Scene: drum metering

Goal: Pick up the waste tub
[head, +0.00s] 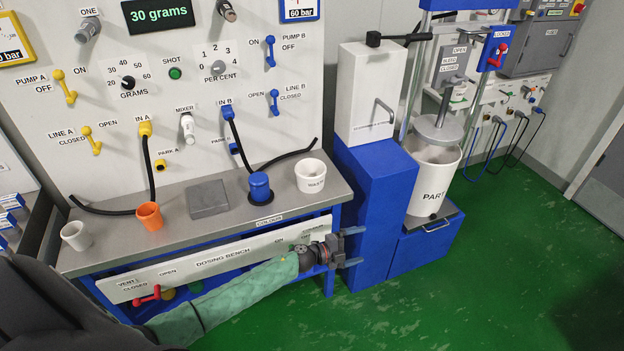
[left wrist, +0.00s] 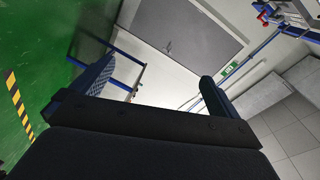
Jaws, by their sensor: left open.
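A white tub (head: 311,176) with a small dark label, too small to read surely, stands upright at the right end of the grey bench top. It is the likeliest waste tub. My left gripper (head: 356,247) is in front of the bench, below and to the right of the tub, pointing right and apart from it. Its two fingers are spread with nothing between them. In the left wrist view the open fingers (left wrist: 155,86) show a door and wall beyond, and no tub. My right gripper is not in view.
On the bench top (head: 225,227) stand a blue cup (head: 260,188), a grey plate (head: 208,198), an orange cup (head: 150,216) and a cream cup (head: 76,236). Black hoses run behind them. A blue cabinet (head: 375,215) and a large PART tub (head: 428,180) stand right. Green floor is open in front.

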